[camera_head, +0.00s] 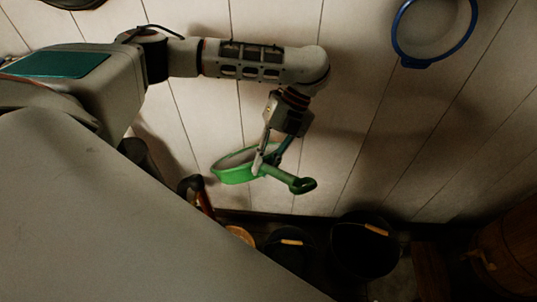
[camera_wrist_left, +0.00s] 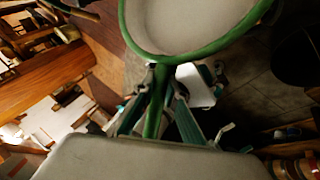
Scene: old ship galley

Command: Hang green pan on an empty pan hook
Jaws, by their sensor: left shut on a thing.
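The green pan (camera_head: 233,174) is off the floor in front of the pale plank wall, its bowl to the left and its handle (camera_head: 293,182) pointing right. My left gripper (camera_head: 267,165) is shut on the handle near the bowl. In the left wrist view the pan's pale inside and green rim (camera_wrist_left: 190,54) fill the top, and the handle runs down between the fingers of the left gripper (camera_wrist_left: 164,92). A blue-rimmed pan (camera_head: 434,25) is on the wall at the upper right. I cannot make out an empty hook. My right gripper is not in view.
Dark buckets with wooden grips, one (camera_head: 365,248) lower right of the pan and one (camera_head: 288,252) below it, stand near the wall's foot. A wooden barrel (camera_head: 508,252) is at the lower right. A dark round thing (camera_head: 72,3) is cut off at the upper left. The wall between is mostly bare.

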